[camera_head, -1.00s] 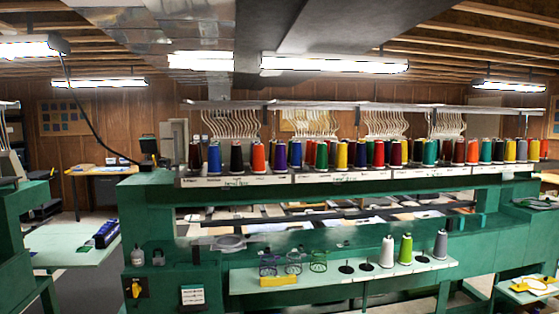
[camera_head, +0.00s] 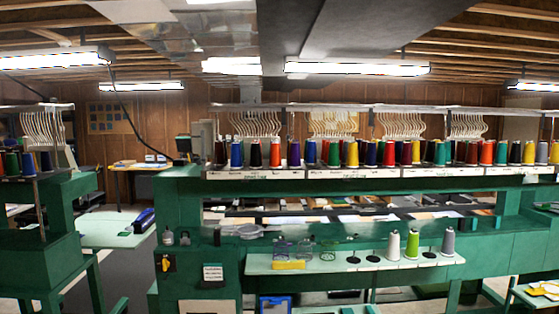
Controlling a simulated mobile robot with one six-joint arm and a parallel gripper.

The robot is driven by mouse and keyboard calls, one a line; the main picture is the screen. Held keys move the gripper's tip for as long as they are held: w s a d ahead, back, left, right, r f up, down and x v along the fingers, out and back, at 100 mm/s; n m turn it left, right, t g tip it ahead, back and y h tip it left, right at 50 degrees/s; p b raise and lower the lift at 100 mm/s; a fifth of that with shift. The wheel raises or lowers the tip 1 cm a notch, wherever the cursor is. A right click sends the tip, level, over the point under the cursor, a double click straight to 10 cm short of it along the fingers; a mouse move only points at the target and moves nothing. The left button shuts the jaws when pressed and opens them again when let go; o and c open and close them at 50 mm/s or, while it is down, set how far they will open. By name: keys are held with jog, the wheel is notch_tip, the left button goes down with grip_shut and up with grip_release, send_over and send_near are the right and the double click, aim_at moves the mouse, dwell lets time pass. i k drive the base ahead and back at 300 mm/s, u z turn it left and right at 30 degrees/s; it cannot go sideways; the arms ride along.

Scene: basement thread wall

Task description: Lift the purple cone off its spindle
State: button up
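The purple cone (camera_head: 294,154) stands upright in the long row of thread cones on the rack (camera_head: 262,175) of the green machine. It is between a red cone (camera_head: 275,153) on its left and a blue cone (camera_head: 311,152) on its right. Its spindle is hidden inside or behind it. My gripper is not in view.
A pale shelf (camera_head: 345,265) on the machine's front holds white (camera_head: 394,246), green (camera_head: 411,244) and grey (camera_head: 448,242) cones, bare black spindle bases and a yellow block (camera_head: 289,265). Another green machine (camera_head: 40,250) is at left, with a pale green table (camera_head: 110,228) beside it.

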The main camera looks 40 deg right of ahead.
aim_at(295, 155)
jog(key=u, duration=0.25)
jog(key=k, duration=0.85)
jog(key=u, duration=0.55)
jog(key=i, duration=1.5)
jog(key=z, duration=0.9)
jog(key=i, duration=0.7)
jog(key=z, duration=0.35)
